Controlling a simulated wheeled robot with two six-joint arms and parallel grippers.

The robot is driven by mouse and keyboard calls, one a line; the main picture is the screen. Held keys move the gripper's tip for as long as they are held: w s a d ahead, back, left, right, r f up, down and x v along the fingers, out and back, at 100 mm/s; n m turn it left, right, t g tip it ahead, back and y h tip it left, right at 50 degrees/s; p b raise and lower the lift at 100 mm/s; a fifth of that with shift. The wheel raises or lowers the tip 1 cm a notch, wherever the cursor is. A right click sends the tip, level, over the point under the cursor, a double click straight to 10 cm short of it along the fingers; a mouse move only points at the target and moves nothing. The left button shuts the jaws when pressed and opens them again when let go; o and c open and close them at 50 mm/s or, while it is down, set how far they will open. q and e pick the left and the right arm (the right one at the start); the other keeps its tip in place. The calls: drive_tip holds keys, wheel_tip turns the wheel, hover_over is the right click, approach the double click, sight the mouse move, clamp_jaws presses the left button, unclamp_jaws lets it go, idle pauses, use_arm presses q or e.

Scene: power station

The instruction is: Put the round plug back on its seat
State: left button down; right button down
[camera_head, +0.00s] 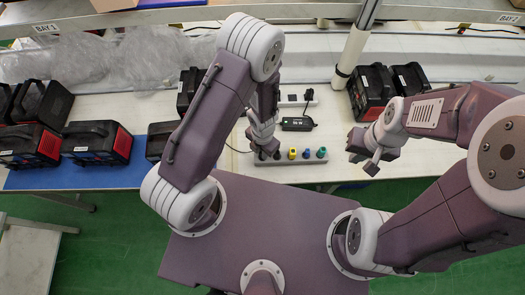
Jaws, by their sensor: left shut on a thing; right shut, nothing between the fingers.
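A long grey seat block (298,167) lies near the front edge of the white table. A yellow plug (292,154), a green plug (306,154) and a blue plug (321,153) stand along it. My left gripper (265,149) is over the block's left end, shut on a small dark round plug (262,156). The fingers hide part of it, and I cannot tell whether it touches the block. My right gripper (371,166) is shut and empty, right of the block and apart from it.
A black adapter (298,124) and a white power strip (298,98) with a black plug lie behind the block. Black and red power units (97,142) stand at left on a blue mat (75,178); others (372,90) stand at right. A white post (352,55) rises behind.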

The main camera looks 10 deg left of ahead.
use_arm(q)
drive_tip(key=shift+f, duration=0.15)
drive_tip(key=c, duration=1.3)
unclamp_jaws()
drive_tip(key=shift+c, duration=0.2)
wheel_tip(320, 180, up, 10)
drive_tip(key=p, duration=0.9)
drive_tip(key=shift+f, duration=0.4)
drive_tip(key=shift+f, duration=0.1)
